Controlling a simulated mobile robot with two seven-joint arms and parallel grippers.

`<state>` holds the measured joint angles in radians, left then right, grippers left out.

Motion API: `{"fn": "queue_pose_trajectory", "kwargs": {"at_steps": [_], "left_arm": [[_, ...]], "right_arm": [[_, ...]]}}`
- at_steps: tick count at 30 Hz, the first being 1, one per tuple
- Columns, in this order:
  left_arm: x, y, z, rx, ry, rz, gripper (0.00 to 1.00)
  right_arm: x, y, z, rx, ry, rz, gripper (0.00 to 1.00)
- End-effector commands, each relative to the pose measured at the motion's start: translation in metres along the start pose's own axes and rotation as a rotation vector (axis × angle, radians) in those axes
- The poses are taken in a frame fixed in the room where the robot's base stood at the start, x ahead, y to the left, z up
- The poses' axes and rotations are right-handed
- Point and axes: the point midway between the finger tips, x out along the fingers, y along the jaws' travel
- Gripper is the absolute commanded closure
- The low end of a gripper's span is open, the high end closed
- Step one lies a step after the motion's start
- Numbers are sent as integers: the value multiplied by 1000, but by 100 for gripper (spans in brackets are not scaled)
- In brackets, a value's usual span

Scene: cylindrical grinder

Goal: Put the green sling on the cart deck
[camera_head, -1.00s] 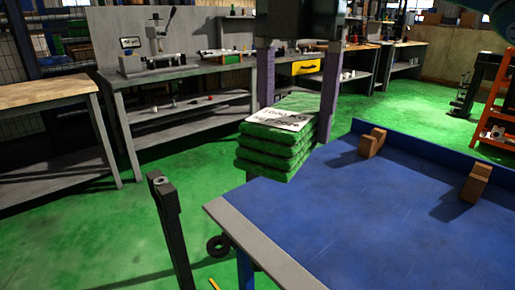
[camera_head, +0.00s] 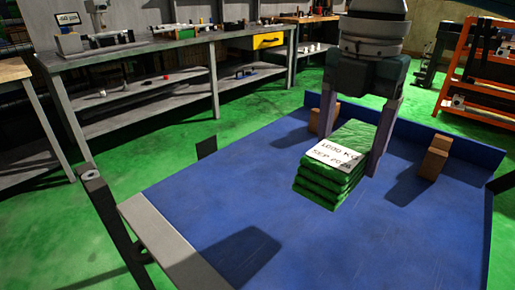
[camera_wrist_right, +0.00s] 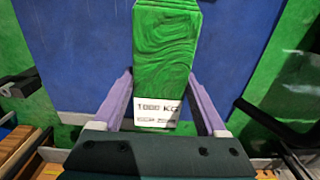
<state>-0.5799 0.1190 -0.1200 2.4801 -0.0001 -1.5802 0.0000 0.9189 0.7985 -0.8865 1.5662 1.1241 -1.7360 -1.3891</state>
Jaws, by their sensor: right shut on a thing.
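The green sling (camera_head: 328,182) is a folded stack of green layers with a white label on top reading 1000 KG. My right gripper (camera_head: 350,152) is shut on it, one finger on each side, over the blue cart deck (camera_head: 210,205). A dark shadow lies on the deck to the left of the sling. I cannot tell exactly how high its underside is. In the right wrist view the sling (camera_wrist_right: 166,45) sits between the two pale purple fingers, with blue deck around it. My left gripper is not in view.
Two brown blocks, one behind the sling and one to its right (camera_head: 433,158), stand on the deck. A raised blue edge runs along the back. A dark post (camera_head: 110,215) rises at the deck's left. A grey workbench (camera_head: 160,50) and orange rack (camera_head: 480,75) stand beyond.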

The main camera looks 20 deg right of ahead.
Motion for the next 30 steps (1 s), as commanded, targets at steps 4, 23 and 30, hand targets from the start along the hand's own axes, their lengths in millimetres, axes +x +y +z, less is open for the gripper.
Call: {"fn": "queue_pose_trajectory", "kwargs": {"at_steps": [4,23,30], "left_arm": [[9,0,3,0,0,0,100],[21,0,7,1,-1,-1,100],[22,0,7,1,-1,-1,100]], "right_arm": [[35,0,0,1,0,-1,100],[90,0,0,-1,-1,2,100],[93,0,0,-1,-1,0,24]]}}
